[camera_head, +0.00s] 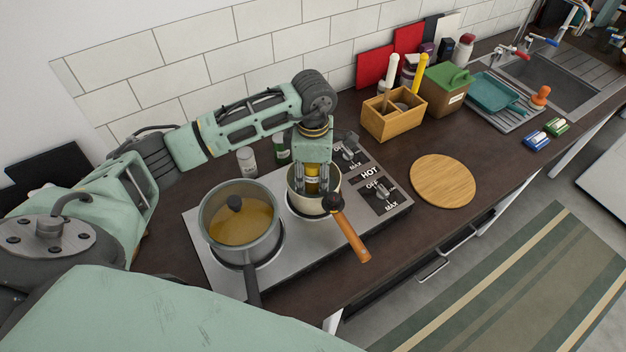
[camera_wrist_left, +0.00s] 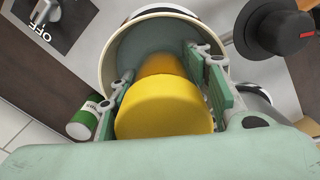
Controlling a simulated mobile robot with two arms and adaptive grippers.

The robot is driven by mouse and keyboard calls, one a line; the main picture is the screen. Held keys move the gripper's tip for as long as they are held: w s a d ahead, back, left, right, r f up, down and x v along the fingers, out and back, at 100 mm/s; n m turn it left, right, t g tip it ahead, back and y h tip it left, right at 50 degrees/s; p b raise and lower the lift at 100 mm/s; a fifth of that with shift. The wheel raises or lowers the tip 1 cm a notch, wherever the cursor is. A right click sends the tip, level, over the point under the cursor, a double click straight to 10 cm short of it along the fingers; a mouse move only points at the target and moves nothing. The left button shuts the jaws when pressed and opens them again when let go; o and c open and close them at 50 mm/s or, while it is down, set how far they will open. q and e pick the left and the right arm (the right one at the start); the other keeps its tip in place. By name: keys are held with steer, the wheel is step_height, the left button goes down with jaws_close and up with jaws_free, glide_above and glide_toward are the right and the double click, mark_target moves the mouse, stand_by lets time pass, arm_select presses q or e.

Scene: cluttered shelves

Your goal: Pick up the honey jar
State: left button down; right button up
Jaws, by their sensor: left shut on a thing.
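The honey jar (camera_head: 312,180), amber with a yellow lid, is between the fingers of my left gripper (camera_head: 313,188), over the mouth of the small cream pot on the right burner. In the left wrist view the jar's yellow lid (camera_wrist_left: 165,108) fills the middle, with a green pad of my left gripper (camera_wrist_left: 166,100) against each side. The pot's inner wall (camera_wrist_left: 150,45) surrounds the jar's far end there. I cannot tell whether the jar touches the pot's bottom. My right gripper is not in view.
A lidded pot (camera_head: 240,222) stands on the left burner. The small pot's wooden handle (camera_head: 350,236) points toward the front. Small shakers (camera_head: 247,161) stand behind the stove. A round board (camera_head: 443,181) and a utensil box (camera_head: 393,119) are to the right.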

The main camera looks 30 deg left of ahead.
arm_select(q)
steer(key=shift+w+r+b, duration=0.1)
steer(key=shift+r+b, duration=0.8)
steer(key=shift+r, duration=1.7)
steer(key=shift+r+b, duration=0.3)
steer(key=shift+r, duration=0.75)
steer(key=shift+r, duration=0.1)
